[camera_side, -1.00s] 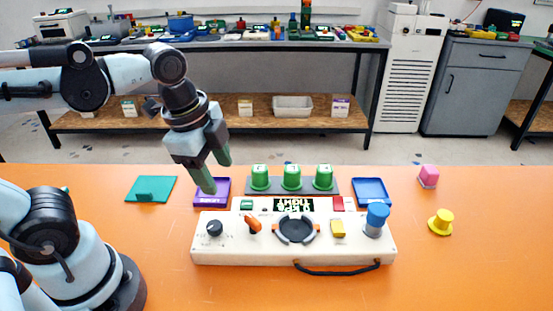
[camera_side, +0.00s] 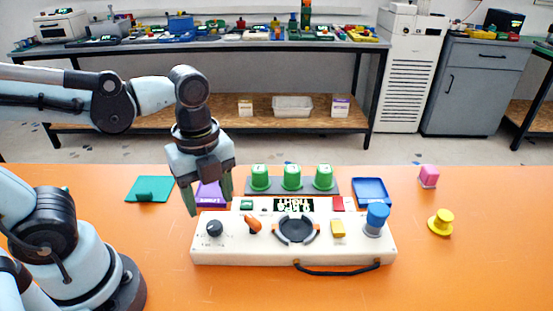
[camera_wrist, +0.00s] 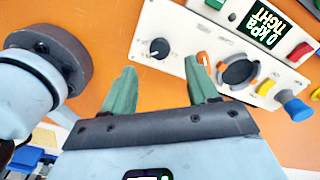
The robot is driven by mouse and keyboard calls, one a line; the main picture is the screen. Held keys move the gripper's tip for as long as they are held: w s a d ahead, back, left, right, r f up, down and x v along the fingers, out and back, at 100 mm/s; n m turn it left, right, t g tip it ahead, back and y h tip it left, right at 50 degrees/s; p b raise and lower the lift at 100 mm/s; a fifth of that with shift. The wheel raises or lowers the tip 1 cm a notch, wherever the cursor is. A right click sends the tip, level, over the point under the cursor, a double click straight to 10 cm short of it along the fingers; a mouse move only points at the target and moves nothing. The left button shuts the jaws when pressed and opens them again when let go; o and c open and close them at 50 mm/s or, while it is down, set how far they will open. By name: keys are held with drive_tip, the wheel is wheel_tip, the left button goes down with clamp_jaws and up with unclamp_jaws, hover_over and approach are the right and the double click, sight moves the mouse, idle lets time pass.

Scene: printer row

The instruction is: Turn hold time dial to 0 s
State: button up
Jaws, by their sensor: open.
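The cream control box (camera_side: 270,255) stands on the orange table. A small black dial (camera_side: 214,228) with marks around it is at its left end; it also shows in the wrist view (camera_wrist: 159,48). An orange knob (camera_side: 253,224) sits to its right. The display (camera_wrist: 267,27) reads "0 kPa TIGHT". My gripper (camera_side: 209,203) is open, pointing down above the box's left end, apart from the black dial. In the wrist view, my fingertips (camera_wrist: 160,66) are spread on both sides of the dial's position. The dial's exact setting is too small to read.
Three green caps (camera_side: 291,178) stand on a grey rack behind the box. A purple tray (camera_side: 212,190) and a blue tray (camera_side: 370,191) flank it. A blue knob (camera_side: 377,217) stands at the box's right end. A yellow piece (camera_side: 440,222) and a pink block (camera_side: 429,176) lie farther right.

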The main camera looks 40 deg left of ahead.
sight(214, 225)
drive_tip(key=shift+f, duration=3.1)
drive_tip(key=shift+c, duration=0.4)
drive_tip(key=c, duration=1)
